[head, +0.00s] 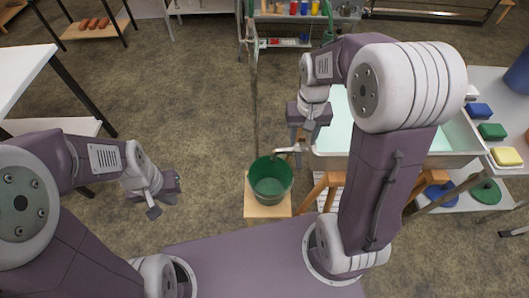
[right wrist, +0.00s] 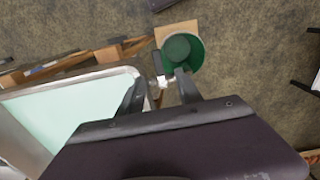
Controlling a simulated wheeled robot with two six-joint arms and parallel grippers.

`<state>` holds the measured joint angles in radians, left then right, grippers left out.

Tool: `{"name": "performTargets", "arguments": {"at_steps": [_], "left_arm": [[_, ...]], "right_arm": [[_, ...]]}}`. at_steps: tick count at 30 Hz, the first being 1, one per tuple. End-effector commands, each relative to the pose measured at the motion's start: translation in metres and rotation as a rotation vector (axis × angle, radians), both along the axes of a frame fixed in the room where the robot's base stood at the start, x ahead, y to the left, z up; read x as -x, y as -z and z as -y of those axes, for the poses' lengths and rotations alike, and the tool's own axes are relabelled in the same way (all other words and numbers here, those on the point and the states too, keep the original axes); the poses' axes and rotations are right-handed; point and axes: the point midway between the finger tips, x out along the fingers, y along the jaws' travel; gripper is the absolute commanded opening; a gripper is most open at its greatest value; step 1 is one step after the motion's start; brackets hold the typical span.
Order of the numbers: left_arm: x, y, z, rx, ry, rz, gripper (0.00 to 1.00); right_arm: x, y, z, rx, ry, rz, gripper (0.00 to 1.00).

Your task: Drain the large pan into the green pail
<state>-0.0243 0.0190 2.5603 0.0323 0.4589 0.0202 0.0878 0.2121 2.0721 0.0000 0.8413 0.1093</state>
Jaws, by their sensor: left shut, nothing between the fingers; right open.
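The large pan (head: 330,162) holds pale green liquid and stands on a wooden frame at the right, partly hidden by my right arm. A tap (head: 288,150) juts left from its near left corner, its end appearing by the pail's rim. The green pail (head: 270,182) stands upright below; no liquid stream shows. My right gripper (head: 303,137) is open just above the tap. In the right wrist view its fingers (right wrist: 161,88) lie either side of the tap's pale handle (right wrist: 162,80); contact is unclear. My left gripper (head: 163,198) is shut and empty, left of the pail.
The pail stands on a small wooden stool (head: 265,209). A side table (head: 505,170) at the right holds blue, green and yellow blocks. A white table (head: 22,68) stands at the left and a shelf with jars (head: 292,20) at the back. Floor left of the pail is clear.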

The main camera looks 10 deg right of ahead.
Motion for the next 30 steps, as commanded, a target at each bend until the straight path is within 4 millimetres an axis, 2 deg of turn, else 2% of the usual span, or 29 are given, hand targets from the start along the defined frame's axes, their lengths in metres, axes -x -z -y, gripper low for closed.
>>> {"name": "performTargets", "arguments": {"at_steps": [1, 3, 11, 14, 22, 25, 30], "left_arm": [[0.000, 0.015, 0.000, 0.000, 0.000, 0.000, 0.00], [0.000, 0.020, 0.000, 0.000, 0.000, 0.000, 0.00], [0.000, 0.022, 0.000, 0.000, 0.000, 0.001, 0.00], [0.000, 0.027, 0.000, 0.000, 0.001, 0.001, 0.00], [0.000, 0.043, 0.000, 0.000, 0.000, 0.000, 0.00], [0.000, 0.045, 0.000, 0.000, 0.000, 0.000, 0.00], [0.000, 0.046, 0.000, 0.000, 0.000, 0.000, 0.00]], "right_arm": [[-0.004, 0.017, 0.005, 0.001, 0.014, -0.001, 0.42], [-0.005, 0.025, 0.010, 0.000, 0.027, -0.008, 0.42], [-0.003, 0.031, 0.013, -0.002, 0.040, -0.017, 0.42], [-0.002, 0.045, 0.013, -0.002, 0.039, -0.020, 0.42], [-0.002, 0.101, 0.013, -0.002, 0.039, -0.020, 0.42], [-0.002, 0.113, 0.013, -0.002, 0.039, -0.018, 0.42], [-0.002, 0.120, 0.013, -0.002, 0.039, -0.016, 0.42]]}}
